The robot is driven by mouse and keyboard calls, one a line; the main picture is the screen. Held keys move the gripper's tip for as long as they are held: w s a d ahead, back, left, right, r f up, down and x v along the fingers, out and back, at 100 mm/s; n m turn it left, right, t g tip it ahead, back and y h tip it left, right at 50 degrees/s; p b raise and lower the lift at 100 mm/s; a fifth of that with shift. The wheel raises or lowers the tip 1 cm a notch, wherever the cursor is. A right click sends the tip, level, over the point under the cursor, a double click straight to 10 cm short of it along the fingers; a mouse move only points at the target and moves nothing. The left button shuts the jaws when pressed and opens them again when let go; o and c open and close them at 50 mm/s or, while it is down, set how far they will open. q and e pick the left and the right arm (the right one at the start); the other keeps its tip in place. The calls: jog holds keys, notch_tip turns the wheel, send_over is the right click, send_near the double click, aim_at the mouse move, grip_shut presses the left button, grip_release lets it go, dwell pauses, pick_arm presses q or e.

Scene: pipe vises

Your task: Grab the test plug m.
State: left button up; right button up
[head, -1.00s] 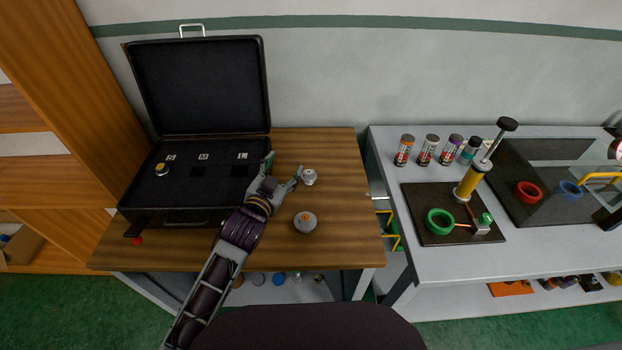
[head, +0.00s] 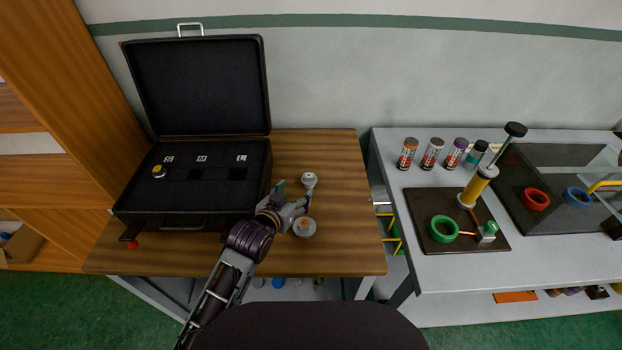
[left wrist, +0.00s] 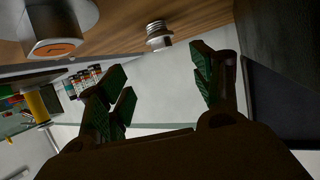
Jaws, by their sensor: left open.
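Two grey-white plugs stand on the wooden table. The smaller one (head: 309,180), by its size likely test plug m, is farther back. The larger one (head: 304,228), with an orange mark on top, is nearer. My left gripper (head: 296,192) is open and empty, just left of the smaller plug and behind the larger one. In the left wrist view, the open fingers (left wrist: 163,86) have a gap between them. The smaller plug (left wrist: 158,36) shows beyond that gap, and the larger plug (left wrist: 58,28) is at upper left. My right gripper is not in view.
An open black case (head: 198,210) on the left has slots marked S, M and L. A yellow-topped plug (head: 159,171) sits at S; the M and L slots look empty. A grey bench (head: 460,268) on the right holds cans, rings and a pump. Table right of the plugs is clear.

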aim_at(307, 178)
pick_arm(q)
jog(key=shift+s, duration=0.1)
dwell(0.3)
jog(key=shift+x, duration=4.35)
jog(key=shift+x, duration=2.6)
jog(key=shift+a, duration=0.1)
jog(key=shift+c, duration=0.2)
jog(key=c, duration=0.9)
